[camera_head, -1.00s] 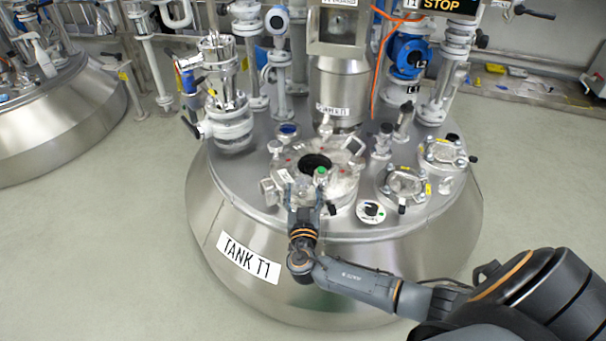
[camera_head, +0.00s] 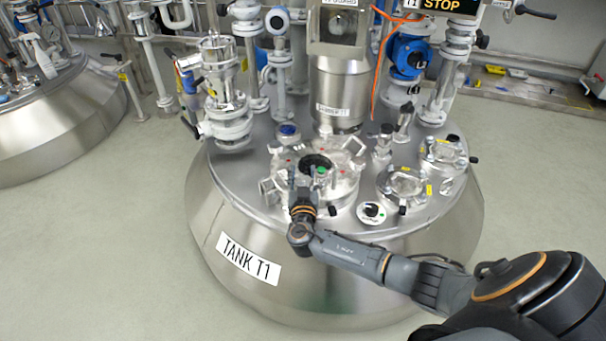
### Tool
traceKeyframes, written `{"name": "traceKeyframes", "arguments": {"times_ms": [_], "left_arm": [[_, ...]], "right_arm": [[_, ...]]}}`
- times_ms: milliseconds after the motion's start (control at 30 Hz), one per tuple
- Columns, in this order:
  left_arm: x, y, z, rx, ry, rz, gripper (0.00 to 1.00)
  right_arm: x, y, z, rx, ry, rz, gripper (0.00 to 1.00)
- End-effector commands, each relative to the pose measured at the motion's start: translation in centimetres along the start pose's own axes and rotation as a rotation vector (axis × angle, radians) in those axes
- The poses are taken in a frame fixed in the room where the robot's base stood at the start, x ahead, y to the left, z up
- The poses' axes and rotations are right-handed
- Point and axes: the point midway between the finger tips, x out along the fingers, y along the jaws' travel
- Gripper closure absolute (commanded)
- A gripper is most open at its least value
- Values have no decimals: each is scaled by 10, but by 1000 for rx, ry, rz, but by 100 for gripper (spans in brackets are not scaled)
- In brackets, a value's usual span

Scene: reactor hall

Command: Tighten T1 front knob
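Tank T1 (camera_head: 222,214) stands in the middle, a steel vessel with a label reading TANK T1 (camera_head: 249,259). On its top is a round hatch (camera_head: 342,186) with a dark central opening, clamps around its rim and a small green spot near the opening. My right gripper (camera_head: 302,182) is at the front-left edge of this hatch, pointing away from me. Its fingers are small and mostly hidden behind the wrist, so their opening does not show. The front knob cannot be made out clearly; the gripper covers that part of the rim. My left gripper is not in view.
Two smaller sight-glass ports (camera_head: 402,183) sit right of the hatch, near a round black-and-white disc (camera_head: 371,212). A valve assembly (camera_head: 226,112) rises at the left, and a steel column (camera_head: 340,85) behind. Open floor (camera_head: 545,170) lies to the right.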

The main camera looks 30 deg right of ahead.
Motion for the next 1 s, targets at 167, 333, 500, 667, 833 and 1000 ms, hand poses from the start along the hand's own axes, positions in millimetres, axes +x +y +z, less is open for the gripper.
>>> {"name": "traceKeyframes", "arguments": {"times_ms": [167,333,500,667,833,1000], "left_arm": [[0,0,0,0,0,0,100],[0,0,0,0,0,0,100],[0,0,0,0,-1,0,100],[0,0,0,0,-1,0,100],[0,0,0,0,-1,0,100],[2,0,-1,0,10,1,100]], "right_arm": [[0,0,0,0,0,0,90],[0,0,0,0,0,0,92],[-1,0,0,0,-1,-1,94],[-1,0,1,-1,-1,-1,95],[-1,0,1,-1,-1,-1,96],[-1,-1,2,0,-1,1,97]]}}
